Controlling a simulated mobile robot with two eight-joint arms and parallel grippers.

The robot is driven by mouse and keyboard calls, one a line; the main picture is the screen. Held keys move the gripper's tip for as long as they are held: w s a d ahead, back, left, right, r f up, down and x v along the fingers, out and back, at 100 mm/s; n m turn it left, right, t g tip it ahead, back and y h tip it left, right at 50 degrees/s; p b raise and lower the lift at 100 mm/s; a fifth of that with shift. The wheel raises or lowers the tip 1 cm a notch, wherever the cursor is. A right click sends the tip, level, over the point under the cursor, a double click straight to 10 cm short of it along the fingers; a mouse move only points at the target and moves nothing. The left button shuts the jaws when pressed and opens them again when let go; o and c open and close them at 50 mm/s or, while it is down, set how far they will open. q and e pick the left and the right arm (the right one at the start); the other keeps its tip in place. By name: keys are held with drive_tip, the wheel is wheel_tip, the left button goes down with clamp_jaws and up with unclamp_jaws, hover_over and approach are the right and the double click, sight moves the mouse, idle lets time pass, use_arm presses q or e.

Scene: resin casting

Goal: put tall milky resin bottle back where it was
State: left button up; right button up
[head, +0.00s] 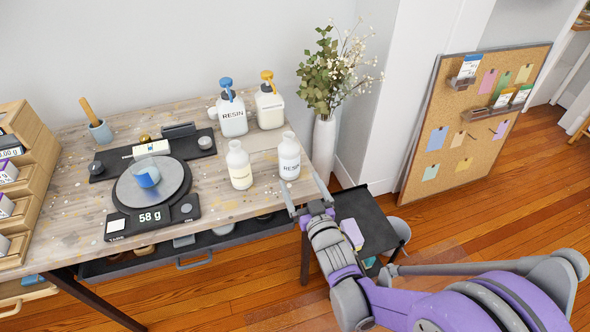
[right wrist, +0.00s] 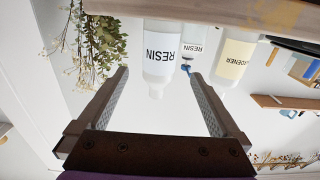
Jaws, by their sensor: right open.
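The tall milky resin bottle (head: 289,160), white with a RESIN label, stands upright near the right edge of the workbench. It also shows upside down in the right wrist view (right wrist: 162,60), lined up between my fingers. My right gripper (head: 301,184) is open and empty at the table's right front edge, its fingers pointing towards this bottle. I see no contact. A cream bottle with a yellowish label (head: 240,168) stands just left of it; it reads as hardener in the right wrist view (right wrist: 235,60). My left gripper is not in view.
Behind stand a blue-pump RESIN bottle (head: 232,115) and a yellow-pump bottle (head: 269,107). A scale (head: 152,220) reading 58 g holds a cup with blue contents (head: 147,175). A flower vase (head: 324,145) stands beyond the table's right end; a dark cart (head: 372,215) is below.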

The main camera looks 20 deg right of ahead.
drive_tip(key=s+f+g, duration=0.4)
drive_tip(key=s+g, duration=0.2)
drive_tip(key=s, duration=0.7)
drive_tip(key=s+f+g, duration=0.4)
drive_tip(key=s+g, duration=0.3)
drive_tip(key=s, duration=0.7)
drive_tip(key=shift+s+f+h, duration=0.2)
drive_tip(key=shift+h, duration=0.1)
drive_tip(key=shift+d, duration=0.1)
use_arm(q)
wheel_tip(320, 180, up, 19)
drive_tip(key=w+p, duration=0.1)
drive_tip(key=p, duration=1.6)
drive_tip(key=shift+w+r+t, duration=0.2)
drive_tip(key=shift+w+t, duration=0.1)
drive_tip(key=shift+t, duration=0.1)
use_arm(e)
wheel_tip(320, 180, up, 19)
drive_tip(key=w, duration=0.1)
drive_tip(key=shift+w+r, duration=0.15)
drive_tip(key=shift+w, duration=0.2)
